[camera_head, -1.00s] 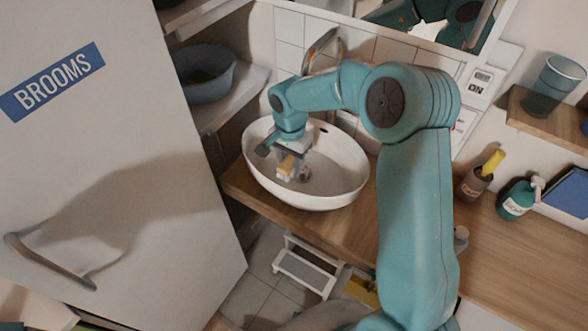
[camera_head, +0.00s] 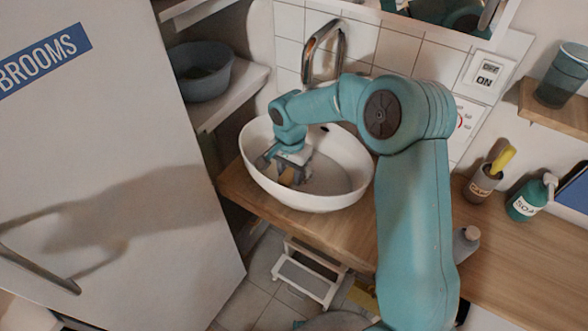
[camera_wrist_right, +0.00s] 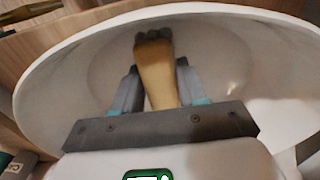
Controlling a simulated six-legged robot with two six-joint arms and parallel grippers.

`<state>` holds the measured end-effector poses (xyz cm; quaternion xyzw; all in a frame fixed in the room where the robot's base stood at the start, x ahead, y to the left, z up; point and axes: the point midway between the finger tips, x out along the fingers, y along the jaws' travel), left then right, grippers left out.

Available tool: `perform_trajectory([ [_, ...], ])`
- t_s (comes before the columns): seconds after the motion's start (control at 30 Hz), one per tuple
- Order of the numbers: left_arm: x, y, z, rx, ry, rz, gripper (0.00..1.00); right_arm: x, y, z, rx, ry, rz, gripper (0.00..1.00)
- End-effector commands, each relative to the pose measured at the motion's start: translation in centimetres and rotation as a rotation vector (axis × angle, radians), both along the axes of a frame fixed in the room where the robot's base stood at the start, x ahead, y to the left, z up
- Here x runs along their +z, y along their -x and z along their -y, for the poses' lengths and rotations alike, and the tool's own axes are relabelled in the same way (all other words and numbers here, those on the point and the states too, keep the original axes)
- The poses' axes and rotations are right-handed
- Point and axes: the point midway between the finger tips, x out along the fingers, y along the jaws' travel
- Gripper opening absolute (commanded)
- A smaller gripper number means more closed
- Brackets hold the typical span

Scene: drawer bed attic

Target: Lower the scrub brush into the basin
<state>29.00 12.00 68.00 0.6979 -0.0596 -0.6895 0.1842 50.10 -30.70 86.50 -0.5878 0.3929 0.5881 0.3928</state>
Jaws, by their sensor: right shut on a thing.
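The white oval basin (camera_head: 345,190) stands on the wooden counter. My right gripper (camera_head: 292,176) reaches down inside the basin, near its left side. It is shut on the scrub brush (camera_wrist_right: 157,75), whose tan handle runs between the two fingers in the right wrist view, with a dark end at the far side. In that view the basin (camera_wrist_right: 60,75) surrounds the brush and the gripper (camera_wrist_right: 157,88). The brush is mostly hidden by the gripper in the head view. I cannot tell whether it touches the basin floor. My left gripper is not in view.
A curved metal tap (camera_head: 322,50) rises behind the basin. The white BROOMS door (camera_head: 110,150) is at left, with a grey-blue bowl (camera_head: 202,75) on a shelf behind it. A cup with a yellow-handled thing (camera_head: 484,180) and a soap bottle (camera_head: 527,198) stand on the right of the counter.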

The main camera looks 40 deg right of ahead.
Motion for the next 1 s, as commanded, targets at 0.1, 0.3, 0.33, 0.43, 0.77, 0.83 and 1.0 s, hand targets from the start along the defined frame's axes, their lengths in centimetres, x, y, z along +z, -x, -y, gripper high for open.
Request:
perform_trajectory([
  [0.1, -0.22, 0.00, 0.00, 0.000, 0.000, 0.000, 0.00, -0.26, 0.00, 0.01, 0.000, 0.000, 0.000, 0.08],
  [0.3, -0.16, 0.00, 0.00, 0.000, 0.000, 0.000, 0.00, -0.18, -0.01, 0.01, 0.000, 0.000, 0.000, 0.08],
  [0.33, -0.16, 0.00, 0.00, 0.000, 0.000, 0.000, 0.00, -0.18, -0.01, 0.01, 0.000, 0.000, 0.000, 0.08],
  [0.43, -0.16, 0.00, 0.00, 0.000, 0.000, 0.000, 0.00, -0.18, -0.01, 0.01, 0.000, 0.000, 0.000, 0.08],
  [0.77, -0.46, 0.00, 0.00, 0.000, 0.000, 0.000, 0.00, -0.52, -0.01, 0.01, 0.000, 0.000, 0.000, 0.08],
  [0.83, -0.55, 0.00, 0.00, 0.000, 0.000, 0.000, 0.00, -0.63, -0.01, 0.00, 0.000, 0.000, 0.000, 0.08],
  [1.0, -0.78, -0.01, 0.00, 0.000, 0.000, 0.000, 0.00, -0.89, -0.01, 0.00, 0.000, 0.000, 0.000, 0.08],
])
